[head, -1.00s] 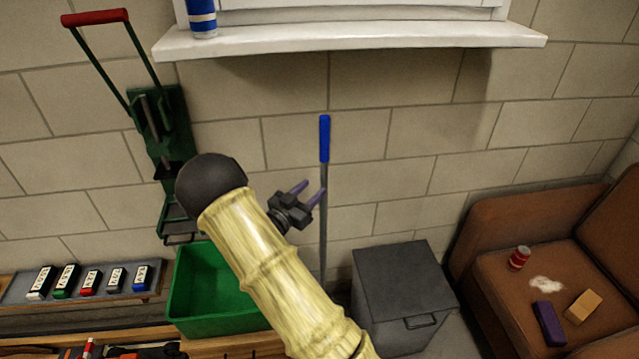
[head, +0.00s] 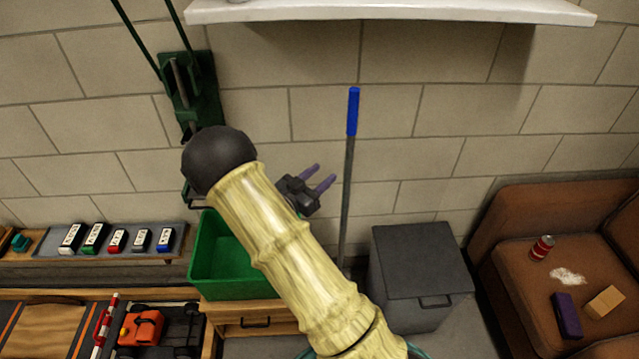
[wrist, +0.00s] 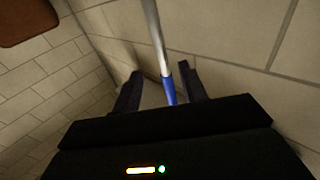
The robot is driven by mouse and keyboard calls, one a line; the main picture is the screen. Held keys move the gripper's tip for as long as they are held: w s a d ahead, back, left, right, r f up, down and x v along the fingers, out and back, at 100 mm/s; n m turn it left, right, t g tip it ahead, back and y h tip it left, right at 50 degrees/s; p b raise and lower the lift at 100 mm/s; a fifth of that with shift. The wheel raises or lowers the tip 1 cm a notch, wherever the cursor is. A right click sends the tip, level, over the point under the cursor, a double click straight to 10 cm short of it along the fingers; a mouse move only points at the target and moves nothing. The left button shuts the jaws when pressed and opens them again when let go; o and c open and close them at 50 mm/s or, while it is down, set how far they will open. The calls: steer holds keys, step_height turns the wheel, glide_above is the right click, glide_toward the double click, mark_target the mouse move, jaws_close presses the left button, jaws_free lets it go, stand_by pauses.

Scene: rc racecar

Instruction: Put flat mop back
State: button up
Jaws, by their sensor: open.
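The flat mop's blue grip (head: 353,111) and thin grey pole (head: 347,190) stand nearly upright near the block wall in the head view. The mop's lower end and head are hidden. My gripper (head: 326,174) is open and empty just left of the pole, its two purple fingers pointing up and right, with a small gap in the picture. In the wrist view the pole (wrist: 154,35) and blue grip (wrist: 169,90) appear between my open fingers (wrist: 160,82). I cannot tell how far beyond the fingertips they are.
A green bin (head: 208,272) on a wooden drawer unit (head: 255,325) stands left of my arm. A dark grey box (head: 420,265) stands right of the pole, then a brown sofa (head: 525,285). A white sill (head: 400,12) juts out above. The wall around the grip is clear.

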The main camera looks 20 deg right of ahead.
steer(key=s+a+n+y, duration=0.2)
steer(key=a+n+y, duration=0.4)
steer(key=y, duration=0.8)
steer(key=s+r+n+g+y, duration=0.1)
steer(key=s+n+g, duration=0.2)
steer(key=s, duration=0.7)
steer(key=s+a+r+n+g+y, duration=0.1)
steer(key=s+n+g, duration=0.2)
steer(key=s, duration=0.7)
steer(key=shift+r+y, duration=0.2)
steer(key=shift+y, duration=0.2)
